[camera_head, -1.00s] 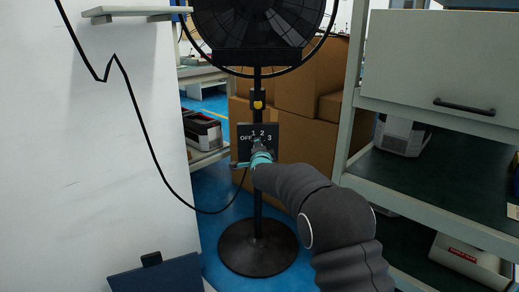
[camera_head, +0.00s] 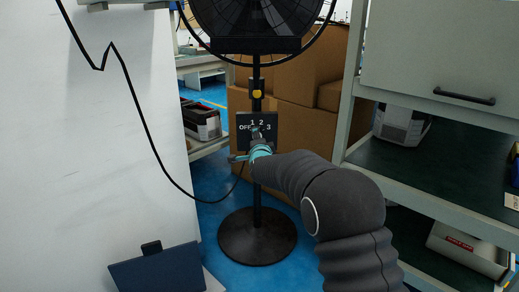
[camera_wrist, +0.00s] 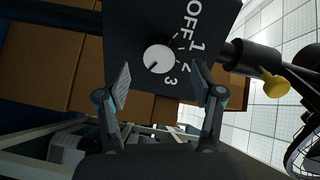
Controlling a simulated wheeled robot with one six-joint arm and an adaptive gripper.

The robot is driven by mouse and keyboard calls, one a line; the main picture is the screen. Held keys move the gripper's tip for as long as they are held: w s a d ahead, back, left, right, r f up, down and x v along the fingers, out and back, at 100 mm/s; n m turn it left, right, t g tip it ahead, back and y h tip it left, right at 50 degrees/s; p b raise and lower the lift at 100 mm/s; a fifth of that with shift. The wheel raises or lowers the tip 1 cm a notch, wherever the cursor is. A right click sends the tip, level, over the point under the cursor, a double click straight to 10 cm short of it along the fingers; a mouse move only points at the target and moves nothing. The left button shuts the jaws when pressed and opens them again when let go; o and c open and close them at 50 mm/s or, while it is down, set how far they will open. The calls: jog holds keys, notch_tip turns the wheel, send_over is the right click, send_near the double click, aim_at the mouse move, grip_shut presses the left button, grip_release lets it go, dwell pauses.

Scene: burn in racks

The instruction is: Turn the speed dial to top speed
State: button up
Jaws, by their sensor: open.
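The speed dial (camera_wrist: 159,58) is a round, pale knob on a dark control plate (camera_wrist: 130,30). White labels OFF, 1, 2 and 3 curve along one side of it. A short dark mark shows on the knob's lower left in the wrist view; which setting it selects I cannot tell. In the head view the plate (camera_head: 244,119) sits on the fan's pole, and my gripper hides part of it. My gripper (camera_wrist: 161,72) is open, its fingers apart on either side of the dial in the picture. I see no contact. In the head view my gripper (camera_head: 257,140) is in front of the plate.
The black fan (camera_head: 255,18) stands on a round base (camera_head: 257,236). Cardboard boxes (camera_head: 300,135) are stacked behind it. A shelf unit (camera_head: 440,150) stands close on the right, a white panel (camera_head: 90,150) on the left. A black cable hangs at the left.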

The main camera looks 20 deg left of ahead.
jog(key=v, duration=0.9)
